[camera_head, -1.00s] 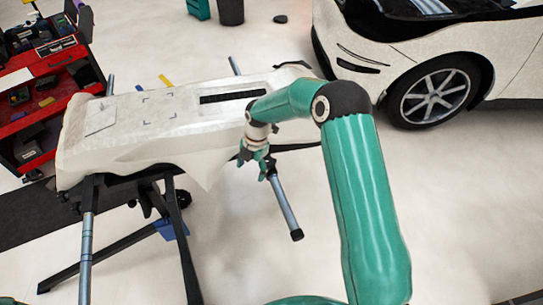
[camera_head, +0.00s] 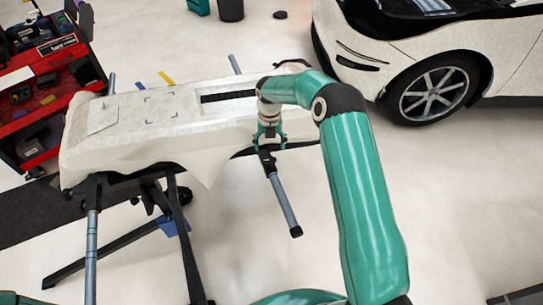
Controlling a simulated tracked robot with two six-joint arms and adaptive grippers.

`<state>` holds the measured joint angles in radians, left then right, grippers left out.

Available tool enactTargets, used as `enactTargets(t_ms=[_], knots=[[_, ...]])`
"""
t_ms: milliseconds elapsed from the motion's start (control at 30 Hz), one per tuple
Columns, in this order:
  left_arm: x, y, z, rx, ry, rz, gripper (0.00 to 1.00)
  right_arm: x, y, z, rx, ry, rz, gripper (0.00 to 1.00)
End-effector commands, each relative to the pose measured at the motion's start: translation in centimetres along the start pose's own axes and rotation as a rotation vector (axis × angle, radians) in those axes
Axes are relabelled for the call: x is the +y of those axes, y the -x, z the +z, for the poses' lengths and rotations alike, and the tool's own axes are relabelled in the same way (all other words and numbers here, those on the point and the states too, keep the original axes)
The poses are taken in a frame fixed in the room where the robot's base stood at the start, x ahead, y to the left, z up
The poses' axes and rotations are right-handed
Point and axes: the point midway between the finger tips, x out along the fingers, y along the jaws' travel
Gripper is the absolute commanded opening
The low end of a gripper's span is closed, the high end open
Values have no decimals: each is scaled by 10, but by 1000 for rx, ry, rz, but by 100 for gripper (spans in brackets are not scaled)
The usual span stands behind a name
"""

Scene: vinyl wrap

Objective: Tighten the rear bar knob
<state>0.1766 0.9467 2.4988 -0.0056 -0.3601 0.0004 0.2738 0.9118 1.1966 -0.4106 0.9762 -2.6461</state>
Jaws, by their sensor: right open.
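A grey bar with a black end cap (camera_head: 281,195) sticks out from under the near right side of the wrapped bumper (camera_head: 130,150). A dark fitting (camera_head: 267,160) sits at the upper end of this bar; I cannot tell its knob apart from it. My right gripper (camera_head: 267,148) points down at this fitting, with its open fingers at or just above it. I cannot tell whether they touch it. Another bar (camera_head: 91,250) stands at the left of the stand. My left gripper is not in view.
The bumper lies on a black-legged stand (camera_head: 178,235). A red tool cart (camera_head: 60,62) is at the upper left and a white car (camera_head: 470,60) at the upper right. The floor right of the stand is clear.

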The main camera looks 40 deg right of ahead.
Motion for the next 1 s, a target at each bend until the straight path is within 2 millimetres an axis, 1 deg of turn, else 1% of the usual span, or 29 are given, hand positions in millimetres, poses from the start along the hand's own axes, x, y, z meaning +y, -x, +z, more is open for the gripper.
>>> enactTargets(t_ms=[33,200,300,400,600,800,833,867,1000], knots=[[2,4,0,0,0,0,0,0,-11,-1,4,-1,-1,75],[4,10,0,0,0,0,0,0,-44,-1,4,-2,-1,75],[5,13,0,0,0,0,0,0,-59,0,2,-2,0,75],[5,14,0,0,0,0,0,0,-69,0,1,-2,0,75],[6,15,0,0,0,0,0,0,-77,0,0,-2,1,75],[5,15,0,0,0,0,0,0,-78,0,0,-3,1,75],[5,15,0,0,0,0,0,0,-78,0,-1,-3,1,73],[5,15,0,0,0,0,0,-1,-77,0,-1,-3,1,68],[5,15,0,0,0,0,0,-1,-77,0,0,-3,1,45]])
